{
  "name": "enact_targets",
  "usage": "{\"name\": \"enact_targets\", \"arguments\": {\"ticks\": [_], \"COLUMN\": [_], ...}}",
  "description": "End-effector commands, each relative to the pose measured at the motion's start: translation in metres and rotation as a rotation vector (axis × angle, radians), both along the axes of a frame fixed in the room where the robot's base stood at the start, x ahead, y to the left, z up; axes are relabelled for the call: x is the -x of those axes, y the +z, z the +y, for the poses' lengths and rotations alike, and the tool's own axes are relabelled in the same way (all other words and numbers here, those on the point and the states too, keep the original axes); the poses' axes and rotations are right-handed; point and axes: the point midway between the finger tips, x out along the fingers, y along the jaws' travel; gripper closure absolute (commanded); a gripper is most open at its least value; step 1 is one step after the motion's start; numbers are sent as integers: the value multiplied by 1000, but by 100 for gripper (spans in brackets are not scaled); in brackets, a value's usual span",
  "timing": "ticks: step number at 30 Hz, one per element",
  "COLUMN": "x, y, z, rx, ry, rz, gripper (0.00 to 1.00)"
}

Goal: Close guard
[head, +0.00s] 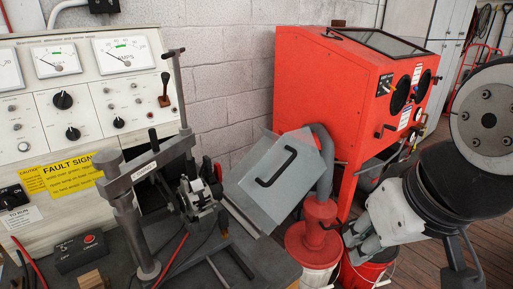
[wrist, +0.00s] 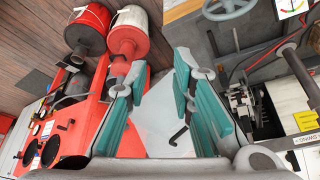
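The guard (head: 265,185) is a pale grey sheet-metal panel with a black bar handle (head: 277,167). It stands tilted at the right side of the test bench, left of the red cabinet. In the wrist view the guard (wrist: 160,112) shows between my fingers, with its handle near the right finger. My gripper (head: 362,238) is right of the guard, apart from it. In the wrist view my gripper (wrist: 158,80) is open, its teal-padded fingers wide apart with nothing held. Whether the guard's lower edge touches the bench is hard to tell.
A red blast cabinet (head: 360,85) stands behind. A red dust collector (head: 320,220) on a bucket, with a grey hose, sits between guard and gripper. On the bench are a clamp post (head: 128,215), a switch box (head: 80,252) and a meter panel (head: 75,85).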

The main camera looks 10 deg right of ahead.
Motion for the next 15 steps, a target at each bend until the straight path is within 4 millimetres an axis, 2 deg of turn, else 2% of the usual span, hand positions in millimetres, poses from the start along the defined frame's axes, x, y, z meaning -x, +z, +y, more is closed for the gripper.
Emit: {"name": "enact_targets", "arguments": {"ticks": [2, 5, 15], "x": [-5, -17, -85], "y": [-4, -13, -55], "z": [2, 7, 32], "rx": [-19, -70, -398], "ry": [-16, -53, -234], "rz": [31, 97, 379], "gripper": [100, 100, 100]}}
